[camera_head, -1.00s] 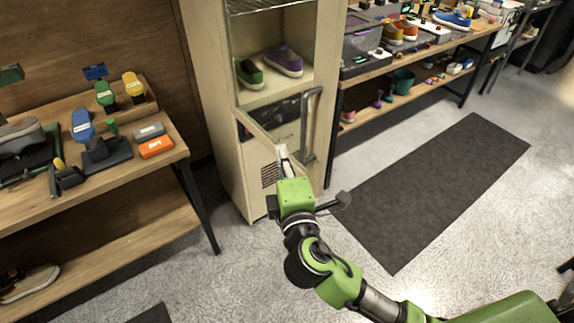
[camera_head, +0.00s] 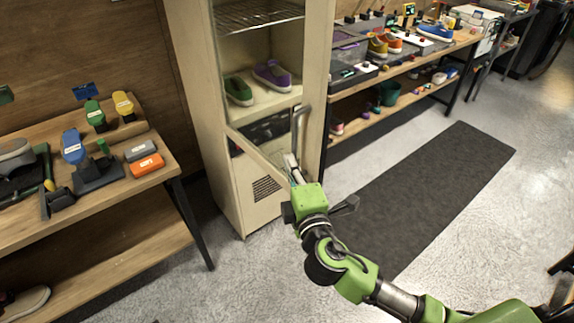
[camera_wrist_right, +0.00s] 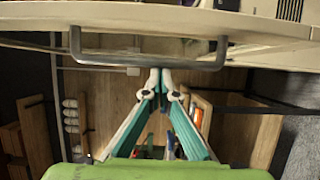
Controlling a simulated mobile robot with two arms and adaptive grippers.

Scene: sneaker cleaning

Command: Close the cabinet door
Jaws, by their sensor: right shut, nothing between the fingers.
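The tall cream cabinet (camera_head: 217,150) stands in the middle of the head view, its inside with shoes on a shelf open to view. A pale door frame edge (camera_head: 250,149) slants forward from its left side, so the door looks at least partly open. A grey bar handle (camera_head: 300,122) stands near the right post. My right gripper (camera_head: 291,160) is shut and empty with its tips by the handle's lower end. In the right wrist view, its tips (camera_wrist_right: 160,72) are at the middle of the handle (camera_wrist_right: 110,62); I cannot tell whether they touch. My left gripper is out of view.
A wooden bench (camera_head: 150,185) with brushes and an orange block (camera_head: 147,165) stands at left. A wooden shelf unit (camera_head: 370,75) with shoes is at back right. A dark mat (camera_head: 440,180) lies on the otherwise open floor at right.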

